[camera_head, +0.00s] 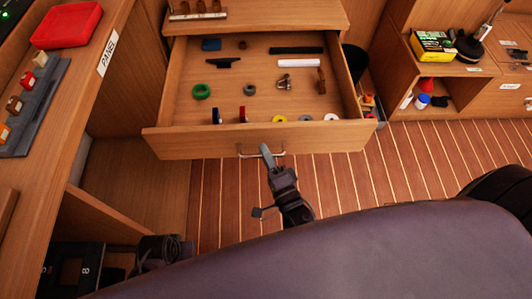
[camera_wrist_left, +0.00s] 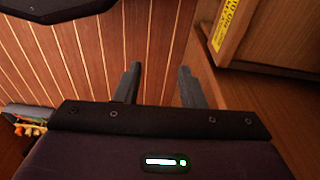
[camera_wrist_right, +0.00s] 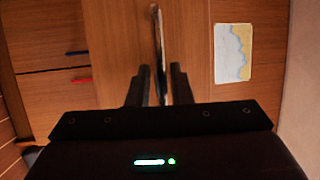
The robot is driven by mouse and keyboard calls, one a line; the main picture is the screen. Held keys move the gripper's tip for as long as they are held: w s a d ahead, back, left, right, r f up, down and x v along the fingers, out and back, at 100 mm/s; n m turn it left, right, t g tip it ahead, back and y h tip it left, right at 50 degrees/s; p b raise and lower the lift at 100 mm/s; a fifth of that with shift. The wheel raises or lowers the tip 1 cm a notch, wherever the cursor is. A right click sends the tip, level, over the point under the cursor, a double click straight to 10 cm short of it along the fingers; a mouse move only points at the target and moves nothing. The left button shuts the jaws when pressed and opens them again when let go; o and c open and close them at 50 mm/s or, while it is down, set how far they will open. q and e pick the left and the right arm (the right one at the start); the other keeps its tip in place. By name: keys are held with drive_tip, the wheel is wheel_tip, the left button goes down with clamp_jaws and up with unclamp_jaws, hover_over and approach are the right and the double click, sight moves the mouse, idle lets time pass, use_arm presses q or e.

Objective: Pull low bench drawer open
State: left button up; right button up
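The low bench drawer (camera_head: 200,137) is pulled well out in the head view, and its wooden inside is in plain sight. Its bar handle (camera_head: 247,155) is on the front panel. My right gripper (camera_head: 269,155) is at the handle.
The drawer holds a green ring (camera_head: 201,91), a white rod (camera_head: 298,63), a black rod (camera_head: 296,50) and several small fittings. A worktop with a red tray (camera_head: 67,24) is at left. Shelves with a yellow box (camera_head: 432,45) are at right.

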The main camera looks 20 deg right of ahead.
use_arm(q)
drive_tip(key=shift+s+f, duration=0.1)
drive_tip(key=shift+f, duration=0.35)
use_arm(e)
drive_tip(key=a+v, duration=0.1)
drive_tip(key=v, duration=0.6)
drive_tip(key=shift+s+d, duration=0.45)
drive_tip(key=shift+d, duration=0.1)
use_arm(q)
drive_tip(key=shift+r, duration=0.1)
